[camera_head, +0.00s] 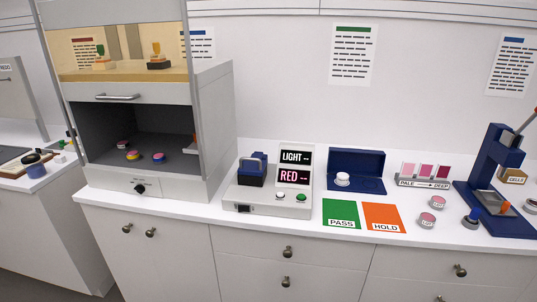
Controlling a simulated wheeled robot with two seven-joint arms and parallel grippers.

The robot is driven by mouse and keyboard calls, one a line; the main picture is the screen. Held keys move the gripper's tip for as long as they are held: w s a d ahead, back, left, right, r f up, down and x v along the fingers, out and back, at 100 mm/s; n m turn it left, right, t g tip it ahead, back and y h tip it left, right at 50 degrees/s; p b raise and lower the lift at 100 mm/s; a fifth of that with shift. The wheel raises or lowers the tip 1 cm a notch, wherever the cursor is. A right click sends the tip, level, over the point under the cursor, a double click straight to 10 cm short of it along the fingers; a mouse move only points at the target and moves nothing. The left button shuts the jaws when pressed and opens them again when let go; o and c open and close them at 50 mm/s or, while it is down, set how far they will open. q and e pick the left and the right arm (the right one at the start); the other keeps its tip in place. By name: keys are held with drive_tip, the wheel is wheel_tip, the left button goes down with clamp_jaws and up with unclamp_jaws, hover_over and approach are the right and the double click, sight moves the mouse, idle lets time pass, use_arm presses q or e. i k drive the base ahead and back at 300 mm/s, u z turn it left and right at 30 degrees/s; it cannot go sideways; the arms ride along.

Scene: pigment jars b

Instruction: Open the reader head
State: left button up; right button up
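The reader is a white, low, sloped box (268,203) on the counter, just right of the glass-fronted hood. Its dark blue head (250,174) sits at the left of the box top; it looks lowered, though the view is too small to be sure. A display panel (294,167) behind it reads "LIGHT --" and "RED --". A white button (280,195) and a green button (301,197) are on the box's right part. Neither of my grippers is in view.
The hood (218,110) stands left of the reader, with several small jars inside. Right of the reader are an open blue case (356,170), a green PASS mat (341,213), an orange HOLD mat (384,216), pink sample cards (426,171) and a blue press (490,180).

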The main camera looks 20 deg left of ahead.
sight(253, 171)
drive_tip(key=z, duration=0.3)
drive_tip(key=i, duration=0.95)
drive_tip(key=u, duration=1.3)
